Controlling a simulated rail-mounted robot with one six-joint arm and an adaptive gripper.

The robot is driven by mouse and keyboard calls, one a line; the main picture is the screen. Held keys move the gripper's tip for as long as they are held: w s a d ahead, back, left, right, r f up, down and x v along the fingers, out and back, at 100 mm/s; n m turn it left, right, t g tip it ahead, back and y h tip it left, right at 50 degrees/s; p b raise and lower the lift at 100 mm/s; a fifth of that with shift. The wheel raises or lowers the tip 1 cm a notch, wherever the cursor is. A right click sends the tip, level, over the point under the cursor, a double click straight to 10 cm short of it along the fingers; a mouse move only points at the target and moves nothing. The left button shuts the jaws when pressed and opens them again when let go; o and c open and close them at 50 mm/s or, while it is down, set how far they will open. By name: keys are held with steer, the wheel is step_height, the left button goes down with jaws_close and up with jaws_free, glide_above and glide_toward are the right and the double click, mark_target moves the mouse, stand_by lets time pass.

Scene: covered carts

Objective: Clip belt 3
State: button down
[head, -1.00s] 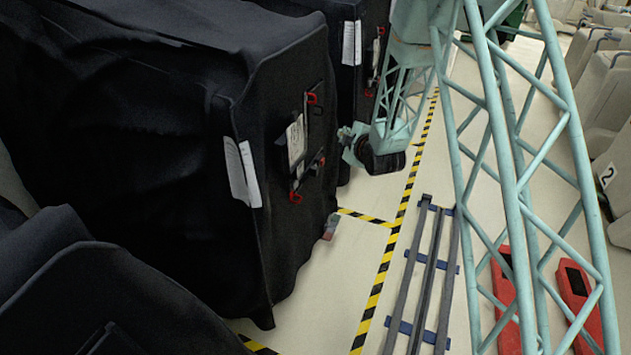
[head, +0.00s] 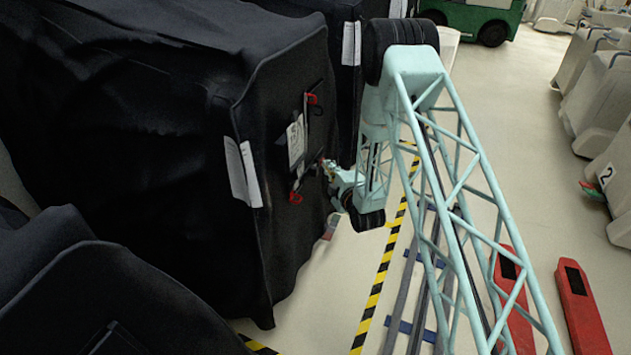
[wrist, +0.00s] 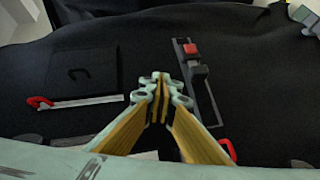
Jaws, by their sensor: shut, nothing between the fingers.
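A black-covered cart (head: 285,235) stands at the left with belts on its near side face. In the head view my gripper (head: 331,167) is beside this face, partly hiding the lower right belt end. In the wrist view my gripper (wrist: 159,83) is shut and empty over the black cover. A dark belt strip with a red-button buckle (wrist: 190,50) lies just right of the fingertips, and a red hook (wrist: 228,149) is at its lower end. Another strip with a red hook (wrist: 40,102) lies to the left. No belt number is readable; I cannot tell whether the fingers touch anything.
A second covered cart (head: 345,75) stands behind. Yellow-black tape (head: 375,290) and a floor rail (head: 398,328) run alongside. Red floor pieces (head: 582,305) and grey carts (head: 595,95) are at the right. A green vehicle (head: 475,15) is at the back.

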steer(key=s+a+f+n+t+y, duration=0.1)
steer(key=s+a+f+n, duration=0.1)
steer(key=s+f, duration=0.5)
step_height(320, 180, down, 5)
steer(key=shift+s+a+f+n+t+y, duration=0.2)
steer(key=shift+s+n+t+y, duration=0.1)
steer(key=shift+n+t, duration=0.1)
steer(key=shift+w, duration=0.15)
steer(key=b, duration=0.2)
glide_toward(312, 174)
steer(key=a+x, duration=0.1)
steer(key=x, duration=0.4)
steer(key=shift+w+d+r+b, duration=0.1)
steer(key=shift+w+d+b, duration=0.25)
stand_by(0.6)
